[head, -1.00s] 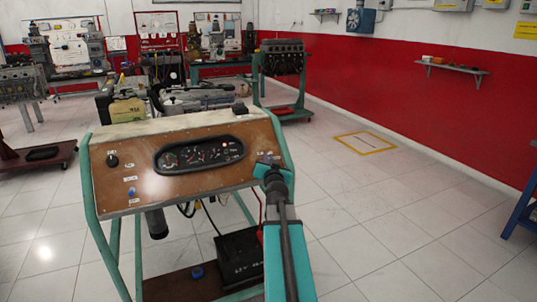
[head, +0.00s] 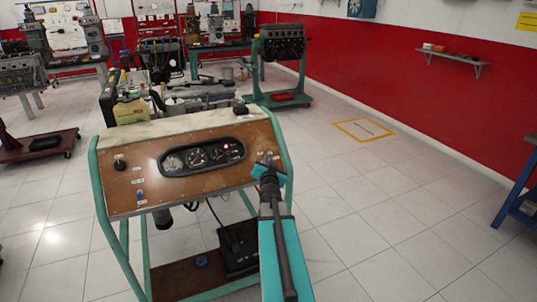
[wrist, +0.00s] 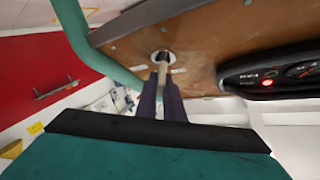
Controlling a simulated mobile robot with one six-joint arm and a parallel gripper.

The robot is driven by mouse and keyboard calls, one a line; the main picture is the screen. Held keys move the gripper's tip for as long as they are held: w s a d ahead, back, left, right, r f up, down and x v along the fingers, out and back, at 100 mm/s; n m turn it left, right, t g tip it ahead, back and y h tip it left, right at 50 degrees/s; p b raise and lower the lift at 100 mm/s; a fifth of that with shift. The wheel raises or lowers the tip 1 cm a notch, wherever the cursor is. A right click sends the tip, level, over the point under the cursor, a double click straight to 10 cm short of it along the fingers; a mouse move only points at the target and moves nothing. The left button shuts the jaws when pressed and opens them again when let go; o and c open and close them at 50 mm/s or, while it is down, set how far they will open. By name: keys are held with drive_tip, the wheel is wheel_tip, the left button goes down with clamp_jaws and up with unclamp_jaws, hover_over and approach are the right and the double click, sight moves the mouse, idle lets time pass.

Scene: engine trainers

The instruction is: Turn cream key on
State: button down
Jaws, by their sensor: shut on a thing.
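The cream key (wrist: 162,62) sits in a round lock on the brown control panel (wrist: 200,35) in the wrist view. My gripper (wrist: 163,74) is shut on it, with the dark fingers on either side of the key. In the head view my gripper (head: 268,163) is at the right end of the panel (head: 120,195), and the fingers and wrist hide the key there. A red lamp is lit on the gauge cluster (head: 202,157). I cannot tell the key's exact turn angle.
The panel stands on a green tubular frame (head: 102,215) with a black battery (head: 240,245) on its lower shelf. An engine (head: 200,95) sits behind. Open tiled floor lies to the right, with a blue bench (head: 520,190) at the edge.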

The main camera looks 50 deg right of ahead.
drive_tip(key=shift+d+r+m+g+p, duration=0.1)
drive_tip(key=shift+r+m+g+p, duration=0.3)
drive_tip(key=shift+p, duration=1.85)
drive_tip(key=shift+f+p, duration=0.35)
drive_tip(key=shift+p, duration=0.55)
drive_tip(key=shift+s+f+m, duration=0.1)
drive_tip(key=shift+f+m, duration=0.1)
drive_tip(key=shift+m, duration=0.1)
drive_tip(key=c, duration=1.9)
unclamp_jaws()
drive_tip(key=shift+o, duration=0.2)
drive_tip(key=shift+s+a+r, duration=0.1)
drive_tip(key=shift+a, duration=0.15)
